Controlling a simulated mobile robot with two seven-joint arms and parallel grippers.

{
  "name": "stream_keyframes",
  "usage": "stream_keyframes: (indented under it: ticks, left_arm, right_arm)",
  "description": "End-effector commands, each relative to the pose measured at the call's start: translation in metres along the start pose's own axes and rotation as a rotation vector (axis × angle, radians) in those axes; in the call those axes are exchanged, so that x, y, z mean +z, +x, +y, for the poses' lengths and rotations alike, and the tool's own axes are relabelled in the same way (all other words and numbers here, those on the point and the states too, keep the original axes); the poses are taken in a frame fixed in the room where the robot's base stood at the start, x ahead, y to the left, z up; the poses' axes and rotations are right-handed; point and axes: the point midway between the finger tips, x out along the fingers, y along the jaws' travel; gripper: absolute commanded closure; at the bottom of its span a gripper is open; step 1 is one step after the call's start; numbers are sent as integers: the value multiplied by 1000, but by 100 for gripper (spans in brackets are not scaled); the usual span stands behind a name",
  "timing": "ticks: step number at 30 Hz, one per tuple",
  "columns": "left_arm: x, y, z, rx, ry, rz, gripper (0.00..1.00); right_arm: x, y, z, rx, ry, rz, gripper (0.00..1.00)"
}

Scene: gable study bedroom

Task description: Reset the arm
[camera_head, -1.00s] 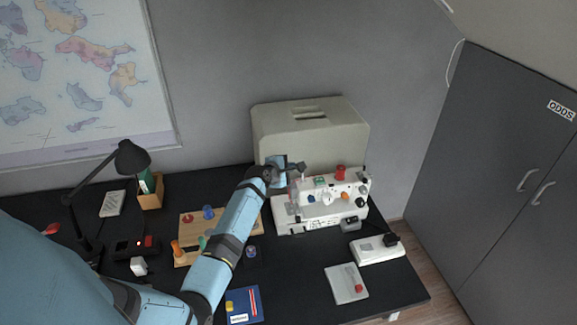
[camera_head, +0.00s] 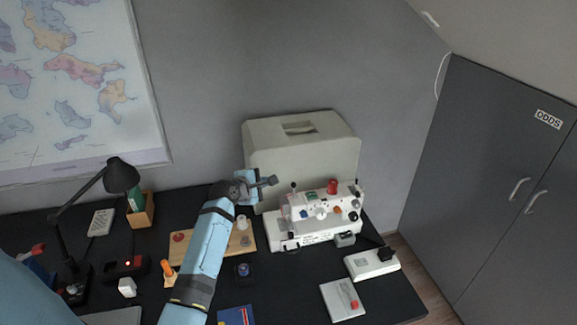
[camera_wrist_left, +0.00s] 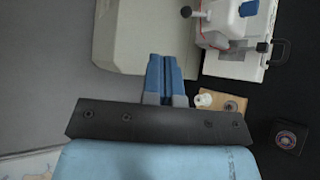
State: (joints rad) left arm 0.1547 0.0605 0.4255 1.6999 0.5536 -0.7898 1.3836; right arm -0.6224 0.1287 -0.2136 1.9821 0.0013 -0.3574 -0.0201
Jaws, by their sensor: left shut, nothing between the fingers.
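My left arm reaches in from the left over the black desk in the head view. Its gripper (camera_head: 272,181) is in front of the beige case and up and left of the white sewing machine (camera_head: 320,215), apart from it. In the left wrist view the gripper's two blue fingers (camera_wrist_left: 165,78) are together with nothing between them. The sewing machine also shows at the upper right there (camera_wrist_left: 238,35). My right gripper is in neither view.
A beige case (camera_head: 300,150) stands behind the machine. A wooden board (camera_head: 185,238) with spools lies partly under my arm. A black lamp (camera_head: 122,175) stands at the left. A white foot pedal (camera_head: 372,265) and a pale pad (camera_head: 342,300) lie at the right. A grey cupboard (camera_head: 480,180) stands at the right.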

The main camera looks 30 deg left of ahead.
Motion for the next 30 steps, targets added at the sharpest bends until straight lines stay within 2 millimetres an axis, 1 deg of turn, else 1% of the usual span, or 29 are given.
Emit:
stream_keyframes:
  ticks: [6,8,10,11,14,15,17,18,20,21,23,24,25,27,30]
  left_arm:
    - [0,0,-2,-2,8,1,100]
    - [1,-2,-10,-10,46,5,100]
    - [4,-6,-30,-29,151,13,100]
    - [6,-9,-42,-40,218,17,100]
    - [20,-27,-98,-91,524,15,100]
    - [27,-37,-124,-111,669,5,100]
    - [40,-56,-165,-139,895,-24,100]
    - [50,-70,-190,-150,1041,-50,100]
    - [65,-94,-227,-159,1248,-96,100]
    - [76,-110,-250,-159,1376,-132,100]
    - [92,-135,-281,-150,1550,-186,100]
    - [102,-151,-298,-139,1653,-221,100]
    - [109,-163,-310,-130,1721,-246,100]
    - [124,-187,-331,-103,1855,-297,100]
    - [139,-212,-351,-68,1985,-348,100]
  right_arm:
    - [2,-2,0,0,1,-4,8]
    - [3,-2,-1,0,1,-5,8]
    - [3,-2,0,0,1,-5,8]
    - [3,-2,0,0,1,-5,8]
    - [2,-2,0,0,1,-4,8]
    - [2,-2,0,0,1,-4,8]
    - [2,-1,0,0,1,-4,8]
    - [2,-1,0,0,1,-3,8]
    - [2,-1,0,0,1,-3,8]
    - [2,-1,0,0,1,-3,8]
    - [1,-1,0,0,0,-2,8]
    - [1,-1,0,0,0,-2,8]
    - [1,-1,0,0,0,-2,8]
    - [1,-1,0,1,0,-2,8]
    - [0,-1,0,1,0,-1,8]
